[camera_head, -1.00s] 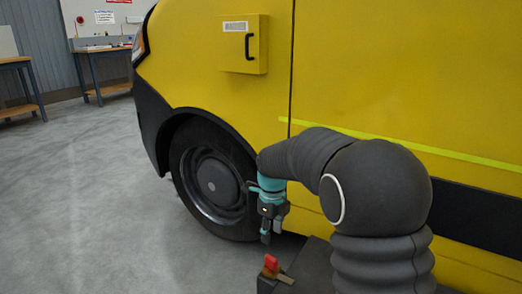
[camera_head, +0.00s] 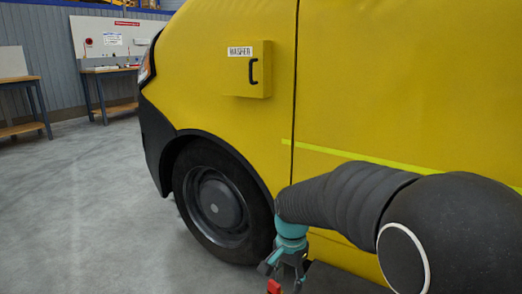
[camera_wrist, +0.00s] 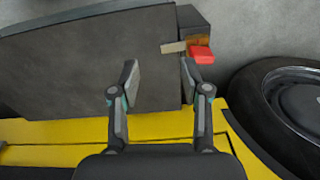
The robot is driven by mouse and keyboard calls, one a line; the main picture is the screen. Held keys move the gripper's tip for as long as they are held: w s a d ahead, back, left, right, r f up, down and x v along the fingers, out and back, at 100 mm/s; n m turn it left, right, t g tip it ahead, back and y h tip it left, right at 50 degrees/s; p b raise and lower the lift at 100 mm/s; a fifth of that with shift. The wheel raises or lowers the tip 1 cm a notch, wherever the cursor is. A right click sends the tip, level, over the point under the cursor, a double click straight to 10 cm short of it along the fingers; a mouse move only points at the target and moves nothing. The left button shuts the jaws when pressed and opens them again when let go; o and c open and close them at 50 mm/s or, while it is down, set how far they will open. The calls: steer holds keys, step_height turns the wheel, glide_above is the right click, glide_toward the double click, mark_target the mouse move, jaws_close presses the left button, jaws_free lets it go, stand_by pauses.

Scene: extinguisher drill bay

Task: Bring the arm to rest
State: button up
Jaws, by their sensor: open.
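My gripper (camera_head: 285,272) hangs at the end of my dark sleeved arm, low beside the yellow van (camera_head: 215,65), near its front wheel (camera_head: 215,205). In the wrist view my gripper (camera_wrist: 160,85) is open, with its two fingers well apart and nothing between them. A red piece (camera_wrist: 202,54) on a small bracket lies just beyond the right finger in that view. The same red piece (camera_head: 274,286) shows at the bottom edge of the head view, just below the gripper.
A yellow box (camera_head: 246,70) with a black handle and a label sticks out from the van's side. Workbenches (camera_head: 108,90) stand along the back wall. The grey floor (camera_head: 90,200) at the left is clear.

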steer(key=s+d+r+n+t+p, duration=0.1)
steer(key=s+d+r+n, duration=0.1)
steer(key=s, duration=0.5)
steer(key=s+d+r+n+t, duration=0.2)
steer(key=s+d+r+n, duration=0.1)
steer(key=s+r, duration=0.3)
steer(key=s+d+r+n+t+p, duration=0.1)
steer(key=s+d+r+n+t, duration=0.1)
steer(key=s+r, duration=0.3)
steer(key=shift+s+d+n+p, duration=0.4)
steer(key=shift+s+d, duration=0.45)
steer(key=shift+s, duration=0.5)
steer(key=shift+r, duration=0.1)
